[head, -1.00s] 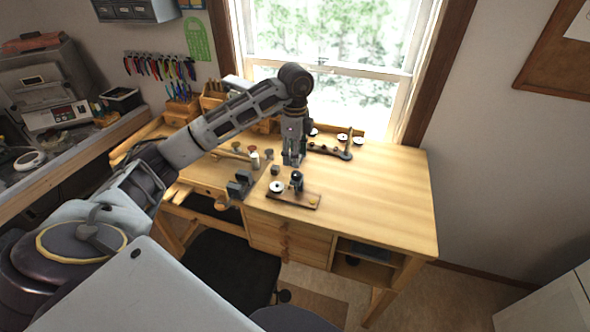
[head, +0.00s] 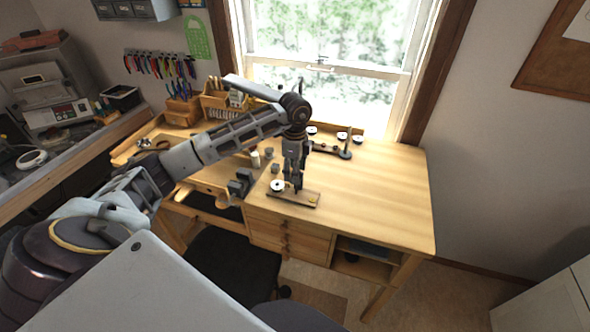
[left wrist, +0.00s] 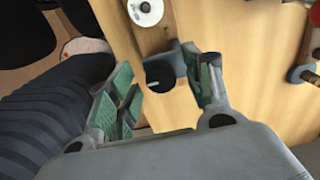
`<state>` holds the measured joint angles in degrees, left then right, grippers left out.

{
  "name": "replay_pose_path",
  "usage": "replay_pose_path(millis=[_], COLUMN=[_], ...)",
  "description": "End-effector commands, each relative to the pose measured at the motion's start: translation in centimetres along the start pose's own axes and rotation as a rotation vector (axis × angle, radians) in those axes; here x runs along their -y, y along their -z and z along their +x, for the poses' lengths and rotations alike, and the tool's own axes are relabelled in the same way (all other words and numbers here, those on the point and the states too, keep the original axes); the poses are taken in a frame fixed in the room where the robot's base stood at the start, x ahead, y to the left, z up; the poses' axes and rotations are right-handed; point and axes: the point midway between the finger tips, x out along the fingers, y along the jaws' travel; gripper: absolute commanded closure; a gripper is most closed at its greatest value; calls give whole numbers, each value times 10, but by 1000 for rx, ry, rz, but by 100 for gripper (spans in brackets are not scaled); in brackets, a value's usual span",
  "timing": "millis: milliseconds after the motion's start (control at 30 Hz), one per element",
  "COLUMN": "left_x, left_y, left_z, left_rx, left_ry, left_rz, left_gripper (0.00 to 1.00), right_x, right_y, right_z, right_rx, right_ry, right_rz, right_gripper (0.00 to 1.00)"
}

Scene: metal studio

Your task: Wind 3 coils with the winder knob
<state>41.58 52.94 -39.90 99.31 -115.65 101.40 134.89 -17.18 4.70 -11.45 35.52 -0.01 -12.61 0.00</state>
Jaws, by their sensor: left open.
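The winder's small wooden base (head: 309,200) lies near the front of the workbench, with a white disc (head: 277,186) at its left end. In the left wrist view, the white disc (left wrist: 145,10) and a dark rounded winder part (left wrist: 160,70), apparently the knob on its post, show ahead of the fingers. My left gripper (head: 297,182) points down over the winder and hides its post in the head view. In the left wrist view the gripper (left wrist: 168,90) is open, its green pads on either side of the dark part; contact is not clear. My right gripper is out of view.
A small grey vise (head: 240,184) stands left of the winder at the bench's front edge. A stand with white discs (head: 342,136) is behind it. Tool holders (head: 222,105) line the back left. The bench's right half (head: 390,190) is clear.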

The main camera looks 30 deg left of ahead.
Motion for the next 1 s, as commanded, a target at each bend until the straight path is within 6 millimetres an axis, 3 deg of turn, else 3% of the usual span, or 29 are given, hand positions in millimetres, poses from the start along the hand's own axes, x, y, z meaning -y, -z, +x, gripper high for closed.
replay_pose_path(millis=[33, 400, 1000], left_x=[0, 0, 1], left_y=[0, 0, 0], left_z=[0, 0, 1], left_rx=[0, 0, 0], left_ry=[0, 0, 2], left_rz=[0, 0, 143], left_gripper=[49, 95, 95], right_x=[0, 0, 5], right_y=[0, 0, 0], right_z=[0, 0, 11], right_rx=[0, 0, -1], right_ry=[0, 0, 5], right_rz=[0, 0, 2], right_gripper=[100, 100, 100])
